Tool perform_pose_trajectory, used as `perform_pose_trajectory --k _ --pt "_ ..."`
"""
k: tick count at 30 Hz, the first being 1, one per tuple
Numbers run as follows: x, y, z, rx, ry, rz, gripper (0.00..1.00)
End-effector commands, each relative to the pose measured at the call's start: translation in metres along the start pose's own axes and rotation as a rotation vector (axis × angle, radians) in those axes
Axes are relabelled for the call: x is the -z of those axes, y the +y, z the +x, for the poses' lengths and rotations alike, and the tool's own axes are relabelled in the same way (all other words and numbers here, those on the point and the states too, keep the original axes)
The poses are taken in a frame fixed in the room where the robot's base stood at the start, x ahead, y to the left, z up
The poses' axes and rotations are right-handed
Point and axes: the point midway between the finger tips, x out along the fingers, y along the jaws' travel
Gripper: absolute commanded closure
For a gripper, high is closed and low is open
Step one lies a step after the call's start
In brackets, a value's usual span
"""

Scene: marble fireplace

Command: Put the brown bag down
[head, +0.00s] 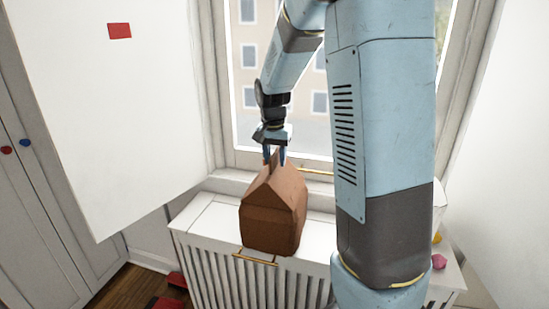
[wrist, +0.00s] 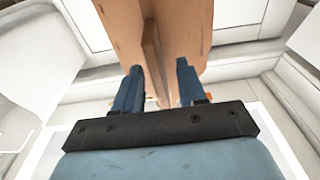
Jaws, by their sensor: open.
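The brown bag (head: 272,213) is a house-shaped paper bag with a folded top. It stands upright on the white slatted radiator cover (head: 196,222) below the window. My gripper (head: 275,157) is right above the bag, pointing down, with its fingers at the bag's top ridge. In the wrist view my gripper (wrist: 158,80) is open, with blue fingers on either side of the bag's top flap. The bag (wrist: 130,25) fills the upper middle of that view. I cannot tell whether either finger touches the flap.
A pink item (head: 438,261) and a yellow item (head: 437,238) lie at the cover's right end, partly behind my arm. A white panel (head: 110,110) with a red patch stands at the left. The cover's left end is clear.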

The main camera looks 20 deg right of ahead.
Motion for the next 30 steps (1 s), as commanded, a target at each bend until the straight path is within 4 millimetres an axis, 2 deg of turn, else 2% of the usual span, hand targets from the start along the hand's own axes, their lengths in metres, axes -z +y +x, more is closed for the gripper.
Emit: perform_pose_trajectory --k 5,10,24,30 --pt "0.000 0.000 -0.001 0.000 0.000 0.000 0.59" --pt "0.001 0.000 -0.014 0.002 0.002 0.001 0.59" --pt "0.001 0.000 -0.098 0.002 0.003 0.001 0.59" --pt "0.001 0.001 -0.117 0.000 0.000 0.002 0.59"
